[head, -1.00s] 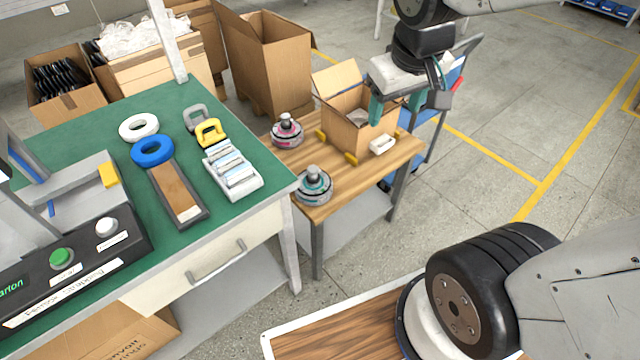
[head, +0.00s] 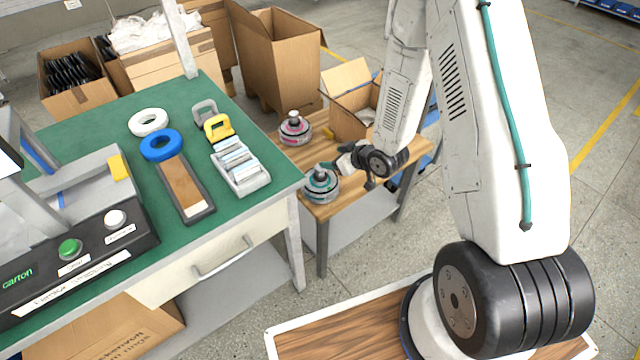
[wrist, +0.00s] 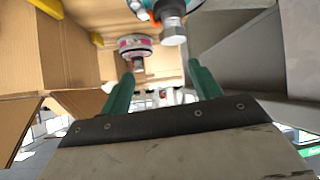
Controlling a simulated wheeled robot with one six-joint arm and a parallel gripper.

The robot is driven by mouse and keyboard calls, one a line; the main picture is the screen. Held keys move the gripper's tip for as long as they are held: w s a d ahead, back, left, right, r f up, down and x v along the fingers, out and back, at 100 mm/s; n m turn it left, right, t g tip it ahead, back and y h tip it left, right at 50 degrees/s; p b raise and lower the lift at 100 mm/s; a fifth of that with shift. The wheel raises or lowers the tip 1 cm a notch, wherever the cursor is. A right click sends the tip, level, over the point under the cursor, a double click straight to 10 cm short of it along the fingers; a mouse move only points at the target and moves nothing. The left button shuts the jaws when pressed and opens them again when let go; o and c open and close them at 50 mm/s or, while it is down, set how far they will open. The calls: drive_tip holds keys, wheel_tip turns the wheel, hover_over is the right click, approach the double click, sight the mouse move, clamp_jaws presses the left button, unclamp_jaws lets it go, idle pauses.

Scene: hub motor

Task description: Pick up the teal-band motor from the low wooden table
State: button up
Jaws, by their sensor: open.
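The teal-band motor (head: 320,185) stands upright near the front left corner of the low wooden table (head: 325,209). In the wrist view, part of the teal-band motor (wrist: 172,28) shows at the top, with its grey shaft end beyond the fingers. My gripper (wrist: 158,80) is open, its two teal fingers apart with nothing between them. In the head view, my gripper (head: 345,162) is close to the right side of the teal-band motor, partly hidden by my own wrist. Whether it touches the motor cannot be told.
A pink-band motor (head: 295,130) stands behind on the same table; it also shows in the wrist view (wrist: 135,45). An open cardboard box (head: 350,118) sits at the back right of the table. A green-topped workbench (head: 110,190) borders the low table on the left.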

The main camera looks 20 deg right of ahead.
sight(316, 168)
drive_tip(key=shift+t+y, duration=0.3)
drive_tip(key=shift+y, duration=0.4)
drive_tip(key=f, duration=0.1)
drive_tip(key=s+a+f, duration=0.1)
drive_tip(key=f, duration=0.1)
drive_tip(key=shift+s+a+f, duration=0.25)
drive_tip(key=shift+f, duration=0.1)
drive_tip(key=x, duration=0.7)
drive_tip(key=shift+w+f, duration=0.25)
drive_tip(key=shift+f, duration=0.15)
drive_tip(key=shift+r, duration=0.1)
clamp_jaws()
